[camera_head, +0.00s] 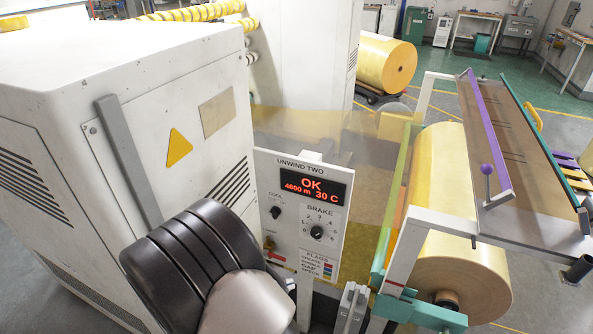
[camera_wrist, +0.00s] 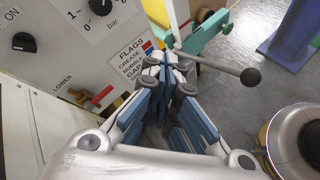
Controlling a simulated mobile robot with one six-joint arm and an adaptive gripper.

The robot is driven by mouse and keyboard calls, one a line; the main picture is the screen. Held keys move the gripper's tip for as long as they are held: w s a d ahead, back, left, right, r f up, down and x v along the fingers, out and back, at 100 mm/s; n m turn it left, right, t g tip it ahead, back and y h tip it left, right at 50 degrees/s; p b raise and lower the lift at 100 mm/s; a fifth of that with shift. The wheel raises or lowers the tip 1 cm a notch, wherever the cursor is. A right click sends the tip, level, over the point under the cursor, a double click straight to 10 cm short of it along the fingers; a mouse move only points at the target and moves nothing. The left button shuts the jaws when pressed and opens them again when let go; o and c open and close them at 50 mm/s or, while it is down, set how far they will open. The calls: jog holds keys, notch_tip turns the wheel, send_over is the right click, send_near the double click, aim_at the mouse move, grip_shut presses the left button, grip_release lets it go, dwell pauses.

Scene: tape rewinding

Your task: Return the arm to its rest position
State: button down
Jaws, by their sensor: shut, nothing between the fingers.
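My gripper (camera_wrist: 164,68) is shut and empty in the wrist view, its blue-padded fingers meeting at the tips. The control panel (camera_head: 301,213), marked UNWIND TWO, stands behind the gripper and reads OK, 4600 m, 30 C. Part of the panel, with its flags legend, shows at the left of the wrist view (camera_wrist: 118,52). My dark, ribbed arm part fills the lower left of the head view. No rest cradle is visible.
A white machine cabinet (camera_head: 110,75) stands at left. A large yellow roll (camera_head: 455,265) sits in a frame at right, under a tilted table (camera_head: 520,150). A lever with a dark knob (camera_wrist: 250,76) is close to the fingertips. Open floor shows at the back.

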jog(key=s+d+r+m+g+y, duration=0.1)
jog(key=s+d+r+m+g, duration=0.2)
jog(key=d+r+m, duration=0.3)
jog(key=s+d+r+m+g+y, duration=0.1)
jog(key=s+d+r+m+g, duration=0.25)
jog(key=d+r, duration=0.5)
jog(key=s+d+r+m+t+y, duration=0.1)
jog(key=s+r+m+t+y, duration=0.1)
jog(key=s+r+m+y, duration=0.1)
jog(key=s+d+r+m+t+y, duration=0.1)
jog(key=s+r+m+y, duration=0.3)
jog(key=s, duration=0.6)
notch_tip(320, 180, up, 2)
jog(key=d+m, duration=0.1)
jog(key=m, duration=0.2)
jog(key=shift+s+d+r+t, duration=0.25)
jog(key=shift+s+t, duration=0.05)
jog(key=shift+t, duration=0.05)
